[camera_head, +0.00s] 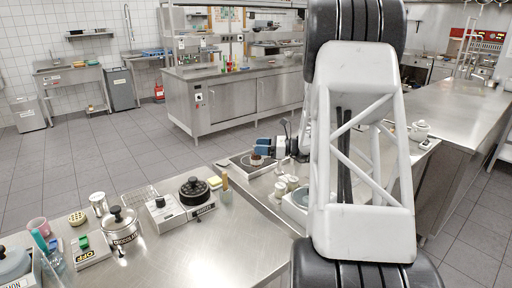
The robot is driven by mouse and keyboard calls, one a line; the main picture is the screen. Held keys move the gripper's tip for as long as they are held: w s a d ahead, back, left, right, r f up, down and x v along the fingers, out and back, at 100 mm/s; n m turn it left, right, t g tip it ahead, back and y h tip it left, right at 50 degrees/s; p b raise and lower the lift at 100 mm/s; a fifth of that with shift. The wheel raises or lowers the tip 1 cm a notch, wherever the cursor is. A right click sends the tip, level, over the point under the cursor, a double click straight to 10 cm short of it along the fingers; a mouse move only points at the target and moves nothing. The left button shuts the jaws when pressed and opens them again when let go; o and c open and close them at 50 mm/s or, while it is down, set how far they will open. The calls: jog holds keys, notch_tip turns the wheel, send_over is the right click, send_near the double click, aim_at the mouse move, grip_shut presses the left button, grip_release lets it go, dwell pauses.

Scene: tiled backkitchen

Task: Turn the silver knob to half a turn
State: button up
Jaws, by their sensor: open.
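My gripper (263,146), dark with bluish fingers, is in the middle of the view, at the end of my arm and partly behind its large white link. It is open, and no held object shows. Right below the fingers, a small round knob-like piece (256,160) stands on a flat, dark-centred metal plate (238,164) on the steel counter. It is too small to tell whether this is the silver knob, or whether the fingers touch it. My arm hides the counter to the right of it.
Small pale jars (281,188) stand just in front of the plate. Nearer left are a lidded steel pot (122,228), a black-lidded pan on a hotplate (194,190) and a switch box with a green button (88,250). The front counter (215,250) has bare room.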

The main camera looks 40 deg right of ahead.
jog(key=shift+x, duration=1)
jog(key=c, duration=0.9)
